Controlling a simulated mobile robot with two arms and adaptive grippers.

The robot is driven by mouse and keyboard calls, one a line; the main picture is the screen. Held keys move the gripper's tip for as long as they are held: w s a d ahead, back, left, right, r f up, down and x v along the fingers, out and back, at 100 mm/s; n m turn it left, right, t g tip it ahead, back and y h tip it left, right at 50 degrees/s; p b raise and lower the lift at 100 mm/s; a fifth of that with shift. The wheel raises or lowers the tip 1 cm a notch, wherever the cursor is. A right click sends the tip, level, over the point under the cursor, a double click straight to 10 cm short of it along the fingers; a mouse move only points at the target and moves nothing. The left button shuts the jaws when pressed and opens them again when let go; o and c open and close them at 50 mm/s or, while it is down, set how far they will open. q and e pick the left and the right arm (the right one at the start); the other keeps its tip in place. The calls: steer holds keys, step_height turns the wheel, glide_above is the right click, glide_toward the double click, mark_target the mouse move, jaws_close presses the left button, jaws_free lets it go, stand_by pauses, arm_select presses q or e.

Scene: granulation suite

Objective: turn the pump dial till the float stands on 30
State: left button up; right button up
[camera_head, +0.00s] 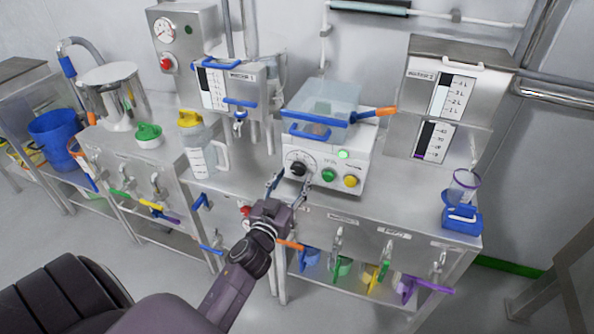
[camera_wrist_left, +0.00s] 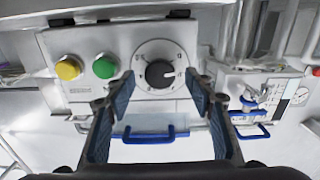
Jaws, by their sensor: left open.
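The pump dial is a black knob (camera_head: 298,168) on a round white scale, on the front of a white box (camera_head: 330,166). In the left wrist view the knob (camera_wrist_left: 160,73) sits between my fingertips, with no clear contact. My left gripper (camera_head: 290,183) is open in front of the dial; its two blue-padded fingers (camera_wrist_left: 160,86) stand either side of it. A gauge (camera_head: 436,142) with a numbered scale and a dark purple band is on the steel unit at the right. The float and its reading are too small to tell. My right gripper is not in view.
Green (camera_head: 328,175) and yellow (camera_head: 351,181) buttons sit beside the dial. A clear blue-rimmed tray (camera_head: 322,100) is above the box. A capped jug (camera_head: 203,150) stands left. Several coloured valve handles line the bench front below. A blue-based cup (camera_head: 462,215) stands right.

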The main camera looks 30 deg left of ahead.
mark_target(297, 172)
arm_select(q)
steer(key=shift+x, duration=1.6)
steer(key=c, duration=1.2)
